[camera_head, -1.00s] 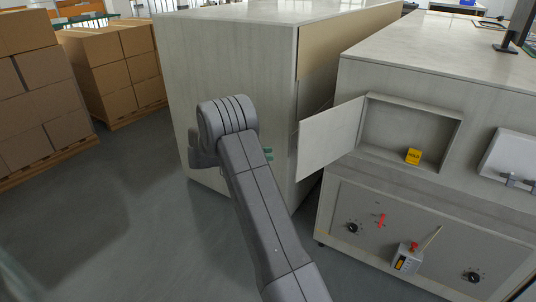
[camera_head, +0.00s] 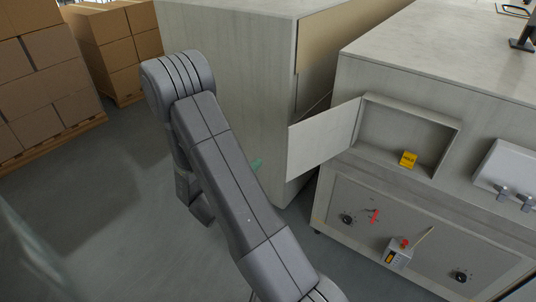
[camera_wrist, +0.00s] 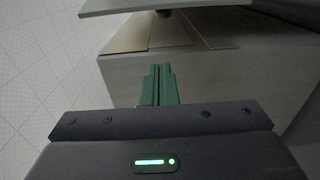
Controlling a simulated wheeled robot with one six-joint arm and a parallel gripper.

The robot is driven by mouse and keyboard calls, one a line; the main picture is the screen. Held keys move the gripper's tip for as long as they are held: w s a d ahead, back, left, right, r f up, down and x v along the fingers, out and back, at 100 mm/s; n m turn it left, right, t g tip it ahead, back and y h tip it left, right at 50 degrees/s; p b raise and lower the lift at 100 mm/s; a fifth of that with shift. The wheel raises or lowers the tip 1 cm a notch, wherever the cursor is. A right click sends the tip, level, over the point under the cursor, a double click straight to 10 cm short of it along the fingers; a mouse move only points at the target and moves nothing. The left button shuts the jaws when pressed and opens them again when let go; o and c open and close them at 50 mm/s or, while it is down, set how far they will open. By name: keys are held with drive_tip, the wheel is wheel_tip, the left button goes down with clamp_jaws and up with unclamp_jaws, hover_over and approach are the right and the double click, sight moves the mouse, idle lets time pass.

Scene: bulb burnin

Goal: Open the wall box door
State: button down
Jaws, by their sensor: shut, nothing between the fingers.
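The wall box door (camera_head: 323,138), a pale flat panel, stands swung wide open to the left of its recess. The wall box (camera_head: 430,122) is open at the front, with a yellow block (camera_head: 408,159) on its floor. My gripper is mostly hidden behind my arm in the head view; its green fingertips (camera_head: 256,163) show left of and below the door. In the wrist view the green fingers (camera_wrist: 159,70) are shut and empty. A pale panel with a dark knob, probably the door (camera_wrist: 205,4), crosses the top of that view, apart from the fingers.
Below the box, a grey panel (camera_head: 345,190) carries dials and a small device with a red button (camera_head: 398,252). A large pale cabinet (camera_head: 235,60) stands behind my arm. Stacked cartons (camera_head: 45,85) stand at left. The floor (camera_head: 110,210) between is clear.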

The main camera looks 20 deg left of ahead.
drive_tip(key=w+d+p, duration=0.3)
drive_tip(key=w+d, duration=0.3)
drive_tip(key=shift+w+d, duration=0.2)
drive_tip(key=shift+w, duration=0.1)
idle(0.3)
